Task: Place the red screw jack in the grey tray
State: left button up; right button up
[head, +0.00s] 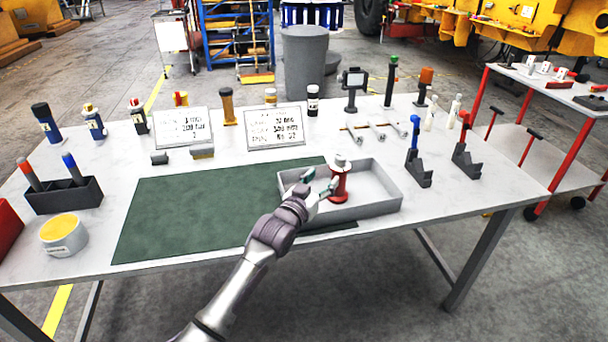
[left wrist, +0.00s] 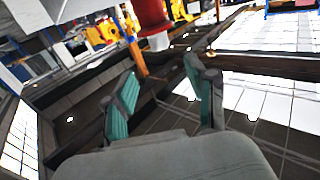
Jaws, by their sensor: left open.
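The red screw jack (head: 339,187), with a pale grey top, stands upright inside the grey tray (head: 370,209), towards its middle. The tray sits at the right end of the green mat. My left gripper (head: 322,182) is open over the left part of the tray, its fingers close beside the jack. In the left wrist view the jack's red body (left wrist: 152,16) shows at the top, beyond the open teal fingertips (left wrist: 162,70), and no finger closes on it. Whether a finger touches it I cannot tell. My right gripper is out of view.
The green mat (head: 190,212) is clear to the left. Two dark stands with blue (head: 417,172) and red (head: 466,162) handles are right of the tray. Signs (head: 274,128), bottles and small tools line the back. A dark holder (head: 64,196) is at left.

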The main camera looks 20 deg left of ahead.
pick_arm(q)
jog(key=shift+s+d+f, duration=0.45)
jog(key=shift+s+f, duration=0.1)
jog(key=shift+s, duration=0.1)
jog(key=s+d+f, duration=0.3)
jog(key=s, duration=0.4)
jog(key=s+a+f+g, duration=0.1)
jog(key=s+f+g, duration=0.3)
jog(key=f, duration=0.8)
jog(key=s+a+f+g+y, duration=0.1)
jog(key=s+f+g, duration=0.1)
jog(key=s+f, duration=0.75)
jog(key=s+a+f+g, duration=0.1)
jog(key=s+f+g, duration=0.15)
jog(key=f, duration=1.15)
jog(key=s+a+f+g, duration=0.1)
jog(key=s+f, duration=0.5)
jog(key=s, duration=0.6)
jog(key=s+a+f+g+y, duration=0.1)
jog(key=s+a+f+g, duration=0.1)
jog(key=s+f+g, duration=0.2)
jog(key=s+a+f+g, duration=0.1)
jog(key=s+f+g, duration=0.2)
jog(key=s+f, duration=0.6)
jog(key=s, duration=1.1)
jog(key=shift+s+a+f+m+y, duration=0.15)
jog(key=shift+s+f+m+y, duration=0.15)
jog(key=shift+y, duration=0.1)
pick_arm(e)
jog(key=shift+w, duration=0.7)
